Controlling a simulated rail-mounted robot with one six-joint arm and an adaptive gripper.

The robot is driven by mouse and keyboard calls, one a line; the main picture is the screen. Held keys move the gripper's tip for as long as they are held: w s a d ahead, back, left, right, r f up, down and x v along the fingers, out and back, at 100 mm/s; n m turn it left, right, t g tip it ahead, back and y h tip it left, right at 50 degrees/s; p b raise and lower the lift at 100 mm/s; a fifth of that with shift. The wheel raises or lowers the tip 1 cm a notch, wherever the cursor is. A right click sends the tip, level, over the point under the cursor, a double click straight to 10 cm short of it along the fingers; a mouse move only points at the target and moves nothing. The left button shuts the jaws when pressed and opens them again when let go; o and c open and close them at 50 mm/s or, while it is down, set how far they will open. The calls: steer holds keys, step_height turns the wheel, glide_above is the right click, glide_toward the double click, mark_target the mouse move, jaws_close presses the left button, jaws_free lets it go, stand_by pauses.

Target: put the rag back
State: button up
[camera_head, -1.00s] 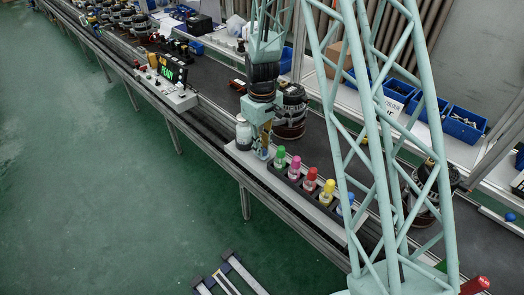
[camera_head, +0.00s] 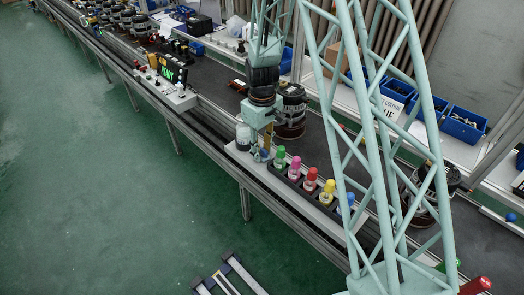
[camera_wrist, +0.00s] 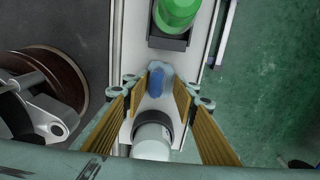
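The rag, a small crumpled blue cloth (camera_wrist: 158,86), lies on the white tray (camera_wrist: 192,75) in the wrist view. It is between a green-capped bottle (camera_wrist: 176,12) and a pale bottle with a dark collar (camera_wrist: 152,138). My gripper (camera_wrist: 158,92) is open, with one yellow-brown finger on each side of the rag and gaps showing between. In the head view, my gripper (camera_head: 262,150) is low over the tray's left end, and the rag shows only as a small bluish patch (camera_head: 260,156), partly hidden.
A row of bottles with green, pink, red, yellow and blue caps (camera_head: 311,184) stands just right of my gripper. A brown and black alternator (camera_head: 291,112) stands close behind. A control box reading READY (camera_head: 172,70) is further left. Green floor lies in front.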

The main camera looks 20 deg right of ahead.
mark_target(262, 150)
steer(key=shift+r, duration=0.15)
step_height(262, 150, up, 12)
steer(key=p, duration=0.2)
stand_by(0.8)
steer(key=shift+r, duration=0.1)
stand_by(0.6)
